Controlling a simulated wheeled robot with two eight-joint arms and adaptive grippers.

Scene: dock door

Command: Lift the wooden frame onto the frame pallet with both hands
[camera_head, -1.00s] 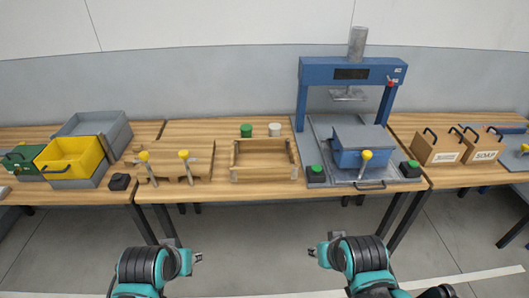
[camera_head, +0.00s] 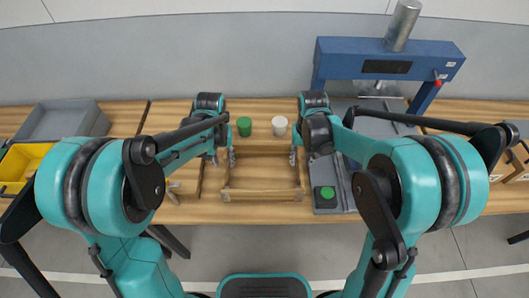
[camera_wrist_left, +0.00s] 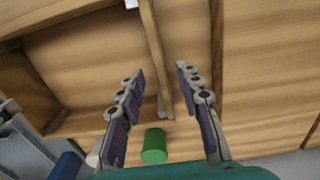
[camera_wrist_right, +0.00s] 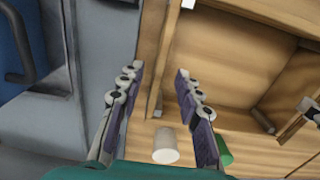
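The wooden frame (camera_head: 262,195) lies flat on the middle table. My left gripper (camera_head: 232,158) is at its left side and my right gripper (camera_head: 293,157) at its right side. In the left wrist view, the left gripper's fingers (camera_wrist_left: 160,70) are apart, with the frame's side rail (camera_wrist_left: 153,45) between them. In the right wrist view, the right gripper's fingers (camera_wrist_right: 158,72) are also apart around the opposite rail (camera_wrist_right: 168,50). The frame pallet seems to be the wooden board (camera_wrist_left: 265,50) left of the frame, mostly hidden by my left arm in the head view.
A green cylinder (camera_head: 244,126) and a white one (camera_head: 279,125) stand just behind the frame. A blue press (camera_head: 385,60) stands to the right, with a green button box (camera_head: 325,198) close to the frame. Grey (camera_head: 65,122) and yellow bins (camera_head: 22,165) are at the far left.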

